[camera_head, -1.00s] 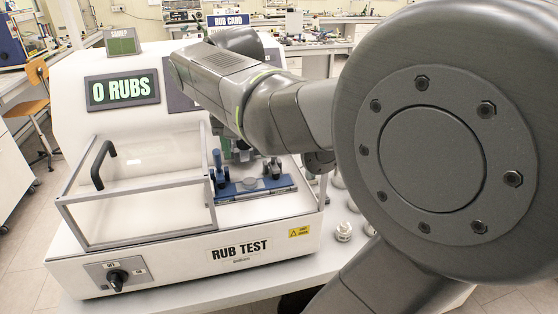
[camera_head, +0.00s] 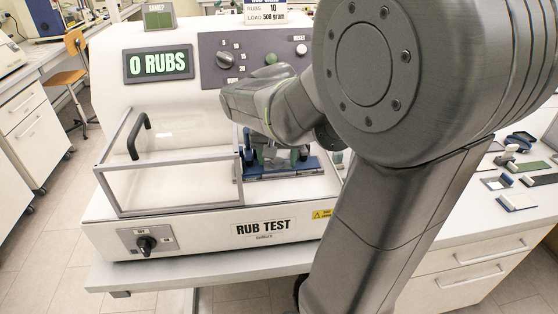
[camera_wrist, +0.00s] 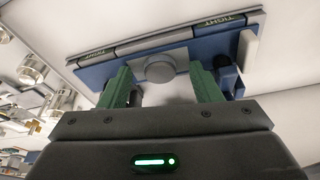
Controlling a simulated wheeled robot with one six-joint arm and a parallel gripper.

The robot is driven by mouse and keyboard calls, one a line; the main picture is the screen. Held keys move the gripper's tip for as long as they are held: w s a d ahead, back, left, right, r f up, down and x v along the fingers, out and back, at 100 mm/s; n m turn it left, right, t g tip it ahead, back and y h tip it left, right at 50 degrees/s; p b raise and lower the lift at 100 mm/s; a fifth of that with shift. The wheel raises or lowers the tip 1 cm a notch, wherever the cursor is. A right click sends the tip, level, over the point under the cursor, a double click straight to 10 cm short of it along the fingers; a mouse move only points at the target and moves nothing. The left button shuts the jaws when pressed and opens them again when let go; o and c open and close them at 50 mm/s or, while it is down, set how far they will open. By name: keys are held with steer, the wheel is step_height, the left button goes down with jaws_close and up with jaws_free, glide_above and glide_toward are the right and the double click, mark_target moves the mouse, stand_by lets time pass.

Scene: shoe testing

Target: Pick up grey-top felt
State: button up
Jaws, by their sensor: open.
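My gripper (camera_wrist: 162,87) is open, its two green fingers apart over the blue clamp bed of the rub tester. A round grey piece (camera_wrist: 160,68) shows between and just beyond the fingers in the wrist view, and the gap looks empty. It may be the grey-top felt; I cannot tell for sure. The blue bed (camera_wrist: 200,47) has two bars marked TIGHT. In the head view my gripper (camera_head: 284,157) is low over the blue bed (camera_head: 260,175), and my arm hides part of the machine.
The clear hinged guard (camera_head: 175,180) stands left of the bed. The display (camera_head: 158,63) reads 0 RUBS. Small blocks and plates (camera_head: 517,200) lie on the bench at right. Several shiny metal pieces (camera_wrist: 32,70) stand at left in the wrist view.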

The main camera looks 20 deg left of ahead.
steer(key=c, duration=1.1)
steer(key=shift+o, duration=0.2)
